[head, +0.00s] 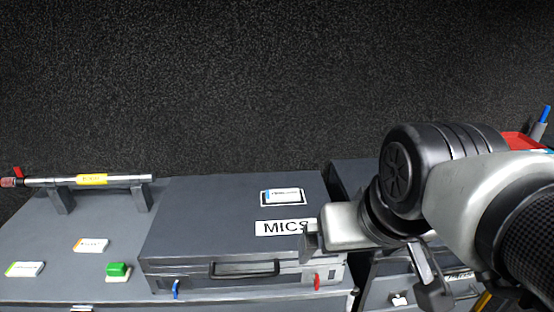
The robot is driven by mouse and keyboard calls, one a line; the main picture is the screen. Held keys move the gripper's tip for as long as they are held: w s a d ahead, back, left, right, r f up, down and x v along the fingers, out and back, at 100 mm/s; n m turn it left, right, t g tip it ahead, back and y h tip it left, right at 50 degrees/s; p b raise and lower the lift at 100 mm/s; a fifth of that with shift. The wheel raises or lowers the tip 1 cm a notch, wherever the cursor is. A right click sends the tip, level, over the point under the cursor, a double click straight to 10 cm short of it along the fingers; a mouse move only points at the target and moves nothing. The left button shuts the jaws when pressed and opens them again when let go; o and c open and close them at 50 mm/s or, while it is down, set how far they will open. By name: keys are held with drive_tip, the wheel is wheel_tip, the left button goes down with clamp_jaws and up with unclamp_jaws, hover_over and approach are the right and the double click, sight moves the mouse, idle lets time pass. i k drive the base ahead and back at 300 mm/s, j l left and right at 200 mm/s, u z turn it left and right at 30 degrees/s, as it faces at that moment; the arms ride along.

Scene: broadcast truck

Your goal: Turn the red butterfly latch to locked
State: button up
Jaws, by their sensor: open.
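The red butterfly latch (317,282) is a small upright tab on the front face of a grey case (200,235), near its right end. A matching blue latch (176,289) is near the left end. My gripper (310,241) is above the case's right front part, in the picture just above the red latch and apart from it. It is open and appears empty. One finger is seen edge-on, and the rest of the hand is partly hidden by my arm. The latch's exact lock angle is too small to read.
The case has a dark handle (245,269) and a MICS label (284,228). Left on the counter are a green button (117,270), small white labelled blocks (91,245) and a rod on supports (120,180). Grey drawers (388,290) lie right, partly behind my arm.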

sight(316, 278)
drive_tip(key=k+j+z, duration=0.2)
drive_tip(key=j, duration=0.35)
drive_tip(key=k+j+z, duration=0.25)
drive_tip(key=j, duration=0.2)
drive_tip(key=k+j+z, duration=0.2)
drive_tip(key=k+j, duration=0.15)
drive_tip(key=j, duration=0.1)
